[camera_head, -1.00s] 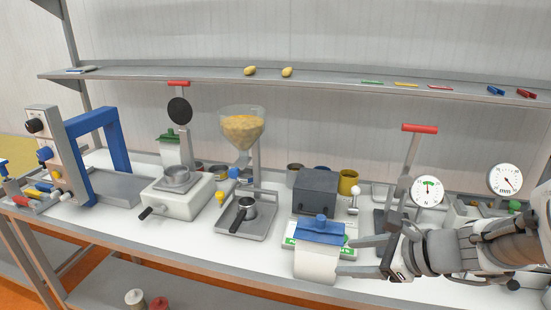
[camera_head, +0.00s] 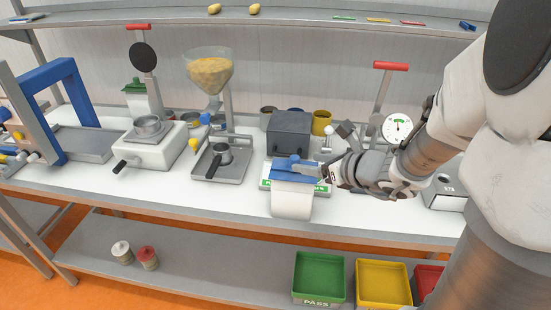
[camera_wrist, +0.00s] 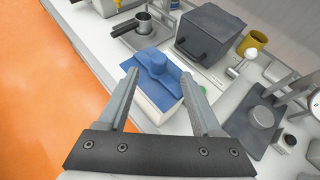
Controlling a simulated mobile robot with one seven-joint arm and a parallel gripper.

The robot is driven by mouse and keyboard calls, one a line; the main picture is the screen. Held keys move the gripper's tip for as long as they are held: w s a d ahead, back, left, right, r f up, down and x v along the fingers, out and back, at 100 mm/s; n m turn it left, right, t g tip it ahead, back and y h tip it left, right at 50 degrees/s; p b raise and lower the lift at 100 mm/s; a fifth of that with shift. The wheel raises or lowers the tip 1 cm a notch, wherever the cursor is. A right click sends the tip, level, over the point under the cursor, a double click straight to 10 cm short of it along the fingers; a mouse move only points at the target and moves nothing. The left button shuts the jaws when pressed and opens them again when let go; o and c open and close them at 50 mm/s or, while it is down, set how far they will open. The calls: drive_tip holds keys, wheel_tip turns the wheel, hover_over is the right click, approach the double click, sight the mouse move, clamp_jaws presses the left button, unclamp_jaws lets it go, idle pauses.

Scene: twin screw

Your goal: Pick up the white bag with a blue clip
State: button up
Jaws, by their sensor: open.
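My gripper (camera_wrist: 158,82) is open, one finger on each side of the clip's line. In the head view my gripper (camera_head: 312,172) reaches in from the right at clip height. I cannot tell whether a finger touches the clip.
A dark grey box (camera_head: 289,134) and a yellow cup (camera_head: 321,122) stand behind the bag. A metal tray (camera_head: 222,162) with a handled cup is to its left. The bench's front edge is close. Green (camera_head: 319,277) and yellow (camera_head: 384,284) bins sit on the lower shelf.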

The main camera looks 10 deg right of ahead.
sight(298, 160)
drive_tip(key=b+x, duration=0.2)
drive_tip(key=x, duration=0.4)
drive_tip(key=shift+w+a, duration=0.25)
drive_tip(key=shift+r, duration=0.1)
clamp_jaws()
idle(1.1)
